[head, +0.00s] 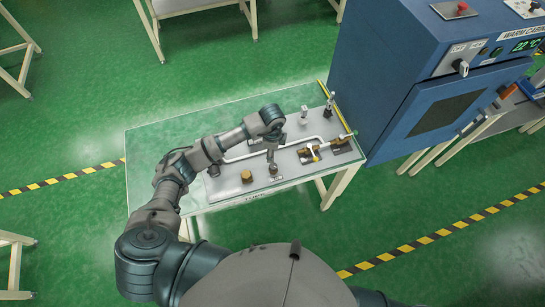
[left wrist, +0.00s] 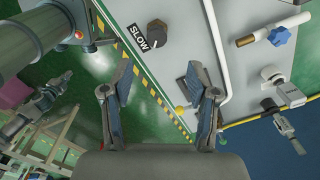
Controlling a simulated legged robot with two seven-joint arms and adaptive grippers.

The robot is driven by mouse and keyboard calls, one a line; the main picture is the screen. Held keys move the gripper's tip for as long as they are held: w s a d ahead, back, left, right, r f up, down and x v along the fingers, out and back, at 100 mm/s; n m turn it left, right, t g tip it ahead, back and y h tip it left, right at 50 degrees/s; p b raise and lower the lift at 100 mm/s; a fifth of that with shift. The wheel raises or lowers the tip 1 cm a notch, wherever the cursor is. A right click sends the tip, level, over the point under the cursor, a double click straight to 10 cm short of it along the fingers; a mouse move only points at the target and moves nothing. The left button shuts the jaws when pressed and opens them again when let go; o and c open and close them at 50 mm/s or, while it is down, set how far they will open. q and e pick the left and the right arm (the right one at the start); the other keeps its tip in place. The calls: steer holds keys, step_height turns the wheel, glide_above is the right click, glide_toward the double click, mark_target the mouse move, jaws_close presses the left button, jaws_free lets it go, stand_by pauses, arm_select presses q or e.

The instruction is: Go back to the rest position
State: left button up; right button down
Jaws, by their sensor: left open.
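My left arm reaches over the glass-topped table (head: 150,150) in the head view. My left gripper (head: 272,152) points down above the grey panel on the table. In the left wrist view the left gripper (left wrist: 166,82) has its two fingers spread wide, with nothing between them. A pale pipe (left wrist: 218,50) runs past the right finger. My right gripper is not in view.
Brass fittings (head: 309,153) stand on the panel's right part, and a brass knob (head: 246,176) to the gripper's left. A blue cabinet (head: 385,60) stands close beyond the table's right end. A blue star knob (left wrist: 279,36) shows in the left wrist view. The table's left part is clear.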

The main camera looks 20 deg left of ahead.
arm_select(q)
steer(key=shift+r, duration=0.65)
